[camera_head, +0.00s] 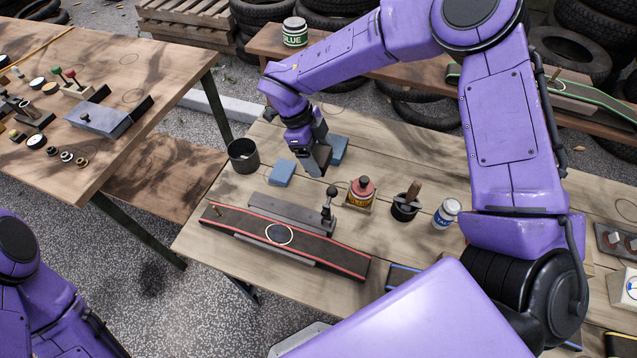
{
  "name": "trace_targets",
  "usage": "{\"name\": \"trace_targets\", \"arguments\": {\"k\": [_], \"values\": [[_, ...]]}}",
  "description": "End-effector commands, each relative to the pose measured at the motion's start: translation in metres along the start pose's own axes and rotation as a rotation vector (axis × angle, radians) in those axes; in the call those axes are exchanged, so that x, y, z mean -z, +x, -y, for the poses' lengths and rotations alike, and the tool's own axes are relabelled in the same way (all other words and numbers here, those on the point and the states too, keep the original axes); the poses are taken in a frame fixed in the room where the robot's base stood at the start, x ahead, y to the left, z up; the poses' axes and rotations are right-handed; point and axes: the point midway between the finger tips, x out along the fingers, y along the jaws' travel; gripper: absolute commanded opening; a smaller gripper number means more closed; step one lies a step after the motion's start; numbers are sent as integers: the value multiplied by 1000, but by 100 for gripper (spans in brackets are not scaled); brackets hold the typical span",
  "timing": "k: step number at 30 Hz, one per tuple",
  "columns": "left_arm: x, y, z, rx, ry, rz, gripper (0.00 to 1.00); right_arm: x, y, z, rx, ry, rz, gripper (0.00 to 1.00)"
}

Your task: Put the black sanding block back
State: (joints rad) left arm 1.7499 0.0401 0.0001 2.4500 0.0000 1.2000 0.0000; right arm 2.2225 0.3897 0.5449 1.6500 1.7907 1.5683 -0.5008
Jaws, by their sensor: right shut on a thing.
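My right gripper (314,150) reaches down over the wooden workbench (196,236). It is shut on a dark grey-black piece that looks like the black sanding block (320,161), mostly hidden by the fingers. It is between two blue blocks: one (282,173) to the left and nearer, one (338,148) to the right and partly hidden behind the gripper. I cannot tell whether the held piece touches the bench. My left gripper is out of view; only purple parts of my left arm show at lower left.
A dark cup (243,156) stands left of the blue blocks. In front are a sanding belt (330,257) with a clamp, a red-topped bottle (361,190), a black pot (405,207) and a white-and-blue jar (446,213). Another table (150,150) is at left.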

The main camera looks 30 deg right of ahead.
Motion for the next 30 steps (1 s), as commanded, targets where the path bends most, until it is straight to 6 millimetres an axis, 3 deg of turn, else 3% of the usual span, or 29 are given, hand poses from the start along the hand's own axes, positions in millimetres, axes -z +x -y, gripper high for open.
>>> {"name": "trace_targets", "arguments": {"k": [6, 15, 25, 26, 27, 28, 30], "values": [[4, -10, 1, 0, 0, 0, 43, -17, 42, -1, -7, 13, -5, 46], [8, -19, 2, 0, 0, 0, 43, -35, 85, -1, -5, 10, -3, 46], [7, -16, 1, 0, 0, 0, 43, -38, 92, -1, -4, 9, 0, 46], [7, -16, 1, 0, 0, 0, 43, -38, 92, -1, -4, 9, 0, 82], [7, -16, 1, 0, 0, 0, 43, -38, 91, -1, -4, 9, 0, 95], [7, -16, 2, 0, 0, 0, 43, -38, 91, -1, -4, 9, 0, 100], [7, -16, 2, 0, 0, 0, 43, -38, 91, -1, -4, 9, 0, 100]]}}
